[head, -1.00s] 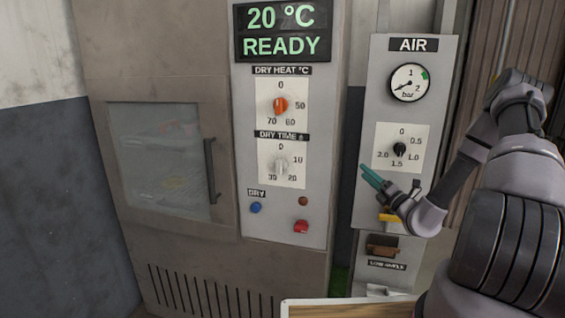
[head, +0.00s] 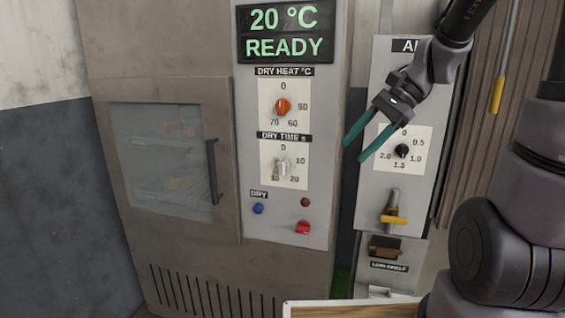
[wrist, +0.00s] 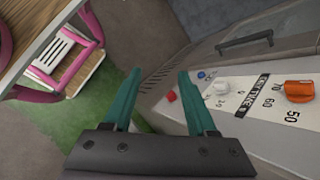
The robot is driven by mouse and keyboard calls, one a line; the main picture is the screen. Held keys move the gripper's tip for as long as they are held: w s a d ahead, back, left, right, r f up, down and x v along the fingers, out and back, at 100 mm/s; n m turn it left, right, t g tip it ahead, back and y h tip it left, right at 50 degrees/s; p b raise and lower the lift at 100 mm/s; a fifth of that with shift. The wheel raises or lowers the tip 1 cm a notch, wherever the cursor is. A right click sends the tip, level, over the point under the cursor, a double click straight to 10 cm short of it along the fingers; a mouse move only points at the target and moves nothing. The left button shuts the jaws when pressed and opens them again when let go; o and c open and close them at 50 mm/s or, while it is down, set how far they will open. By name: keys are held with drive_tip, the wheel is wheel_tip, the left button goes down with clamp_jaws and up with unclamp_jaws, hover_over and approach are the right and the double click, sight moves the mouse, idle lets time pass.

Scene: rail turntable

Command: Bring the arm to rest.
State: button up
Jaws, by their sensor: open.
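My gripper (head: 366,141) hangs in front of the AIR panel (head: 372,190) in the head view, its two teal fingers apart and pointing down and left. Nothing is between the fingers. My gripper also shows in the wrist view (wrist: 158,88), again open and empty. My arm comes down from the top right of the head view and hides the gauge and part of the AIR label.
A dryer cabinet with a display (head: 285,33) reading 20 °C READY stands left. It has an orange heat knob (head: 283,106), a red button (head: 303,227) and a closed glass door (head: 170,155). The AIR panel has a black knob (head: 402,151) and a yellow lever (head: 393,220). A wooden table (wrist: 35,30) shows in the wrist view.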

drive_tip(key=s+d+r+n+t+h, duration=0.5)
drive_tip(key=s+d+r+n+t, duration=0.1)
drive_tip(key=r, duration=0.3)
drive_tip(key=shift+s+d+r+t+h, duration=0.2)
drive_tip(key=shift+d+t+h, duration=0.1)
drive_tip(key=shift+d, duration=0.6)
